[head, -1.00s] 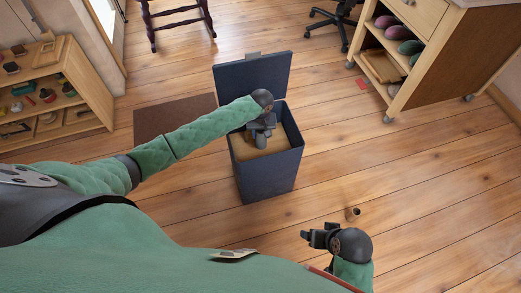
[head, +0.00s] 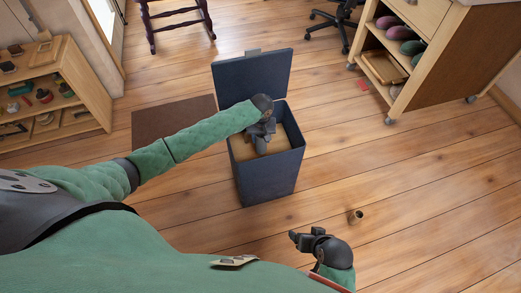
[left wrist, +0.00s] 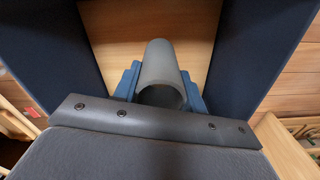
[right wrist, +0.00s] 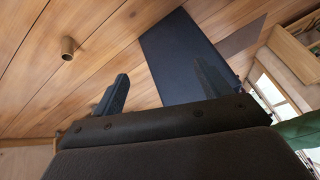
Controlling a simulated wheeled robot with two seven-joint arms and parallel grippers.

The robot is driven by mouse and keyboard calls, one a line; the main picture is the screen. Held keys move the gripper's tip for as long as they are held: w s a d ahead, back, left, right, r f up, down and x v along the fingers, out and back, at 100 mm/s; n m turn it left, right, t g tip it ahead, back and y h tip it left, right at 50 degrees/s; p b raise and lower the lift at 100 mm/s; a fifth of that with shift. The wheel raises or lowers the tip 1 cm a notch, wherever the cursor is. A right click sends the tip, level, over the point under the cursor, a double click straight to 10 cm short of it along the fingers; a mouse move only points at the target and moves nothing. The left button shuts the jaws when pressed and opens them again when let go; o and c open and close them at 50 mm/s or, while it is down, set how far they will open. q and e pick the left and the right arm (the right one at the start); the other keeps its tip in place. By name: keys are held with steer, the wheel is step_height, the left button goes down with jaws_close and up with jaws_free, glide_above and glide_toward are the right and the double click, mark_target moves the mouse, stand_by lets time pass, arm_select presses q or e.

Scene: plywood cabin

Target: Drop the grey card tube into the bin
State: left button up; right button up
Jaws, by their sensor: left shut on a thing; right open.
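The dark blue bin (head: 268,182) stands on the floor with its lid (head: 253,75) raised at the back. My left gripper (head: 262,142) is inside the bin's opening, above its tan bottom. In the left wrist view the grey card tube (left wrist: 160,70) sits between the two blue fingers of my left gripper (left wrist: 160,92), which is shut on it. The bin's dark walls rise on both sides of the tube there. My right gripper (head: 306,240) is open and empty, right of and nearer than the bin; its parted fingers show in the right wrist view (right wrist: 160,90).
A small brown tube-like piece (head: 355,216) stands on the floor to the right of the bin. A brown mat (head: 170,118) lies left of the bin. A wheeled wooden cabinet (head: 440,60) is at the back right and a low shelf (head: 75,95) at the left.

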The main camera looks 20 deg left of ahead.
arm_select(q)
step_height(320, 180, down, 3)
steer(key=b, duration=0.3)
arm_select(e)
step_height(320, 180, down, 14)
steer(key=t, duration=0.1)
steer(key=shift+w+a, duration=0.15)
steer(key=shift+a, duration=0.15)
arm_select(q)
steer(key=o, duration=1.1)
steer(key=shift+c, duration=0.2)
steer(key=shift+r, duration=0.1)
steer(key=shift+r, duration=3.85)
arm_select(e)
steer(key=shift+r, duration=0.55)
steer(key=shift+w, duration=0.1)
